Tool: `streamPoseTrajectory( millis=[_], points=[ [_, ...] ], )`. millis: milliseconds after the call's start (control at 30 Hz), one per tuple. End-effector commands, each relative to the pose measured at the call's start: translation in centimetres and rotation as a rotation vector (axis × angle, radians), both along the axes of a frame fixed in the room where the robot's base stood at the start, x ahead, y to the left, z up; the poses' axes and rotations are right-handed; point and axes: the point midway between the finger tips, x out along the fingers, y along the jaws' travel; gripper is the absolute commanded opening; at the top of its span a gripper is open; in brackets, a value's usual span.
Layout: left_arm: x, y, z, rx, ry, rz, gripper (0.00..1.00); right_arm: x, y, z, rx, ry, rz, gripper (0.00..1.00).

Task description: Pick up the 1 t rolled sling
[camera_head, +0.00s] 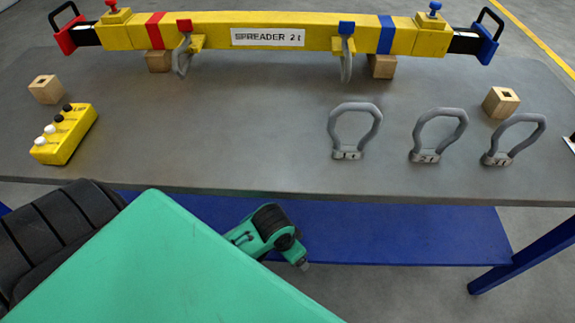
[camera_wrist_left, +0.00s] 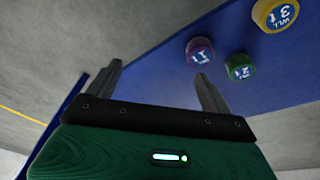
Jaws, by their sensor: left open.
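The 1 t rolled sling (camera_wrist_left: 200,50) is a small purple roll with a pale label reading 1 t, on the blue lower shelf in the left wrist view. My left gripper (camera_wrist_left: 159,70) is open and empty, its two dark fingers pointing toward the shelf. The purple roll lies just beyond the right-hand fingertip in the picture, not between the fingers. A green roll marked 2 t (camera_wrist_left: 239,67) and a yellow roll marked 3 t (camera_wrist_left: 275,14) lie to its right. The head view shows none of the rolls. My right gripper is not in view.
The grey tabletop (camera_head: 230,140) carries a yellow spreader beam (camera_head: 270,32), a yellow control box (camera_head: 64,134) and several grey shackles (camera_head: 355,128). The blue shelf (camera_head: 400,235) runs below it. A blue table leg (camera_head: 530,250) stands at the right.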

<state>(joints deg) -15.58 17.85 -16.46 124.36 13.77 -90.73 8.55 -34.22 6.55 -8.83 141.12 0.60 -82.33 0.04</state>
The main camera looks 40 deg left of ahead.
Motion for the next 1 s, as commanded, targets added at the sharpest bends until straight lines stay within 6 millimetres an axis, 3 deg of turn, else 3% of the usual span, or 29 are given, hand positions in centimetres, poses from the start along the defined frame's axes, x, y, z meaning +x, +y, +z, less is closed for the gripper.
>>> streamPoseTrajectory(
  millis=[167,400,667,1000],
  points=[
    [4.1,1.6,-2.2,0.031,0.071,-0.009,0.83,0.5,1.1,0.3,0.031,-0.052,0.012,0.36],
    [8.8,5.9,-4.0,0.088,0.168,0.051,0.83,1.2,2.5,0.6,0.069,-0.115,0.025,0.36],
    [10.2,7.7,-5.2,0.107,0.203,0.089,0.83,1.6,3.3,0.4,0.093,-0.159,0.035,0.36],
    [10.1,7.7,-10.5,0.107,0.203,0.089,0.83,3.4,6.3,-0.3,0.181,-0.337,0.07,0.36]
  ],
)
